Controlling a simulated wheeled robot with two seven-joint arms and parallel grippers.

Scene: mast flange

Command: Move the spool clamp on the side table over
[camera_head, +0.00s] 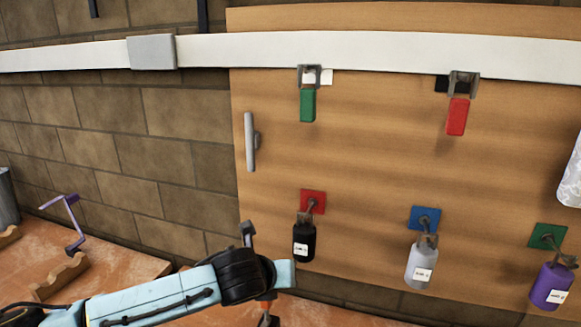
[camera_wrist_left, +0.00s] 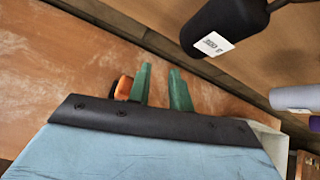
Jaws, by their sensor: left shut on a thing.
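My left arm comes in from the lower left in the head view, and its gripper (camera_head: 266,293) points down over the orange-brown side table. In the left wrist view the two green fingers (camera_wrist_left: 160,70) are close together over the table top. A small orange piece (camera_wrist_left: 123,88) shows beside the left finger. It also shows under the wrist in the head view (camera_head: 265,303), with a dark part below it. I take it to be the spool clamp; most of it is hidden by my gripper. My left gripper is shut on it. My right gripper is not in view.
A wooden panel (camera_head: 360,150) carries green (camera_head: 308,105) and red (camera_head: 457,116) tags under a white rail (camera_head: 350,51). Below hang black (camera_head: 304,240), grey (camera_head: 421,263) and purple (camera_head: 551,287) bottles. A purple crank (camera_head: 72,225) and wooden cradles (camera_head: 62,276) stand at left.

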